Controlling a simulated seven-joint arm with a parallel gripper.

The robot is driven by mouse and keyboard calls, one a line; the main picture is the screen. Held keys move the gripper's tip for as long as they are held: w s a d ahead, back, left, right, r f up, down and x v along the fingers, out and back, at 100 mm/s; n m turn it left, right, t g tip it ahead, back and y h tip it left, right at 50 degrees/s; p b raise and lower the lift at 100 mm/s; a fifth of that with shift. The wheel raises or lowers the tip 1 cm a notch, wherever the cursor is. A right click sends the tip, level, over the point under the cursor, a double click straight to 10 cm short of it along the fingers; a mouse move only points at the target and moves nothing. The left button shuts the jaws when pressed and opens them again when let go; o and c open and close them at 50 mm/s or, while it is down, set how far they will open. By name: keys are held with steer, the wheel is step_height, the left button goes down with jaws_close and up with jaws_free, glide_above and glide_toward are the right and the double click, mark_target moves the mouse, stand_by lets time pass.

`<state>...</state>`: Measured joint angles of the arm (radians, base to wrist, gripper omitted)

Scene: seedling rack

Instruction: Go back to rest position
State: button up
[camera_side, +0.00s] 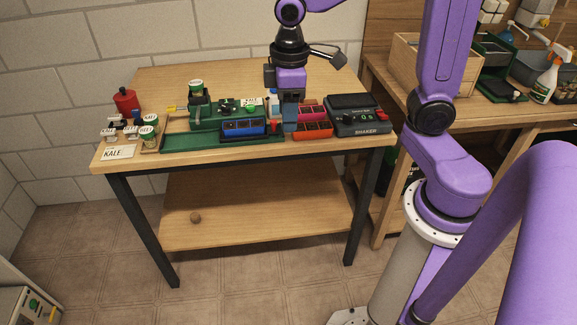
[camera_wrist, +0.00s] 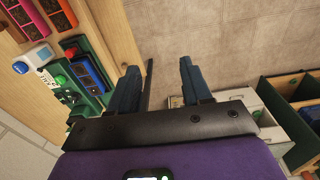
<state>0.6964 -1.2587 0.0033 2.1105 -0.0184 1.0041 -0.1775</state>
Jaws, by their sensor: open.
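My gripper (camera_side: 290,122) hangs fingers down in the side view, in front of the red trays at the middle right of the table. In the wrist view its two dark blue fingers (camera_wrist: 164,84) are apart with nothing between them; floor shows beyond them. A blue tray (camera_side: 243,127) sits on the long green base (camera_side: 180,143), left of my gripper. Red and orange trays (camera_side: 315,130) stand to its right, partly hidden by it. The blue tray also shows at the left of the wrist view (camera_wrist: 91,72).
A black shaker (camera_side: 357,122) stands at the table's right end. Small labelled cans, a KALE card (camera_side: 118,153) and a red bottle (camera_side: 126,101) are at the left. A second bench at the right holds a wooden crate (camera_side: 405,65) and a spray bottle (camera_side: 545,82).

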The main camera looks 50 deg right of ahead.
steer(key=s+f+n, duration=0.2)
steer(key=s+n, duration=0.2)
steer(key=s, duration=1.3)
steer(key=shift+s+d+f, duration=0.2)
steer(key=shift+d+f, duration=0.05)
steer(key=shift+d, duration=0.05)
